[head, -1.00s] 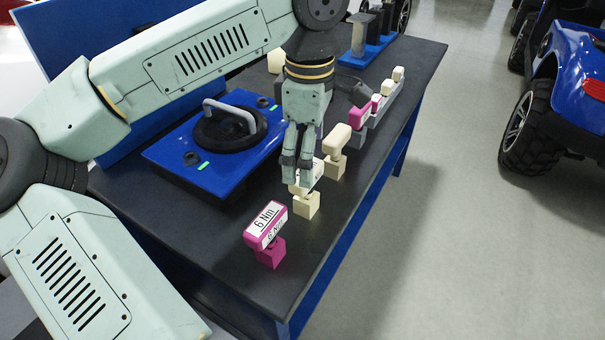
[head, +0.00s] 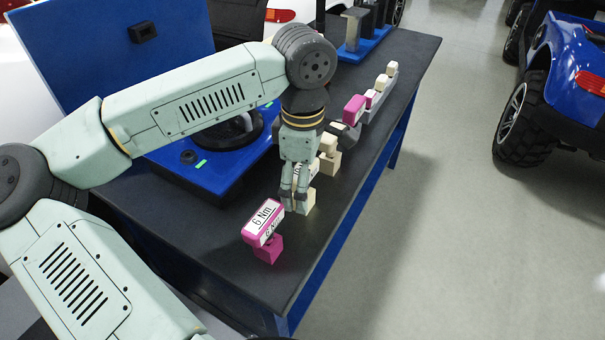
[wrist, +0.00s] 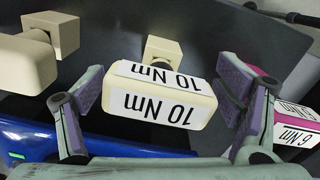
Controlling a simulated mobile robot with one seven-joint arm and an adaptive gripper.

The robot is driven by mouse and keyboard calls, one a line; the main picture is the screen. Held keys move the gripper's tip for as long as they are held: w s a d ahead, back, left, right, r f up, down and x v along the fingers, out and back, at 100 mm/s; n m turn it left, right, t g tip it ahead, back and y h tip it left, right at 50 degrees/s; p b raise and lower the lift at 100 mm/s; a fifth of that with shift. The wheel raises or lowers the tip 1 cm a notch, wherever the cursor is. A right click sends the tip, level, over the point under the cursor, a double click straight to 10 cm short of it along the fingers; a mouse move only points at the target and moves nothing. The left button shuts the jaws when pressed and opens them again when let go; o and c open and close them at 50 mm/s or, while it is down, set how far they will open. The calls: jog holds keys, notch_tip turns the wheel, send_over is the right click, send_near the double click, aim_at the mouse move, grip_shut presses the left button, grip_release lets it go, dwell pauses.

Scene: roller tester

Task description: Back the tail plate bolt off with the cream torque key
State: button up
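The cream torque key (wrist: 160,95) bears 10 Nm labels and sits on a small cream holder block (head: 306,203). It fills the middle of the wrist view, and in the head view my fingers mostly hide it. My gripper (head: 291,197) points down over the key. In the wrist view my gripper (wrist: 162,92) is open, with one finger on each side of the key and a narrow gap showing on both sides. I cannot make out the tail plate bolt in these frames.
A pink 6 Nm key (head: 263,223) stands close on the near side. A tan key (head: 328,145) stands on the far side, with a rack of pink and cream pieces (head: 372,98) beyond. The blue unit (head: 205,172) lies left. The table's right edge is close.

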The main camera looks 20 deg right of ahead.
jog(key=c, duration=1.1)
jog(key=shift+r, duration=0.1)
jog(key=shift+c, duration=0.2)
jog(key=shift+r, duration=0.45)
jog(key=r, duration=0.2)
jog(key=r+b, duration=0.2)
jog(key=r, duration=0.1)
jog(key=shift+s+a+r, duration=0.25)
jog(key=shift+s+r, duration=0.1)
jog(key=shift+s, duration=0.05)
jog(key=s+a+b, duration=0.2)
jog(key=s+a, duration=0.2)
jog(key=s, duration=0.3)
jog(key=s+a+b, duration=0.2)
jog(key=s+a, duration=0.2)
jog(key=s, duration=0.4)
jog(key=shift+a+r, duration=0.1)
jog(key=o, duration=0.8)
jog(key=c, duration=1.5)
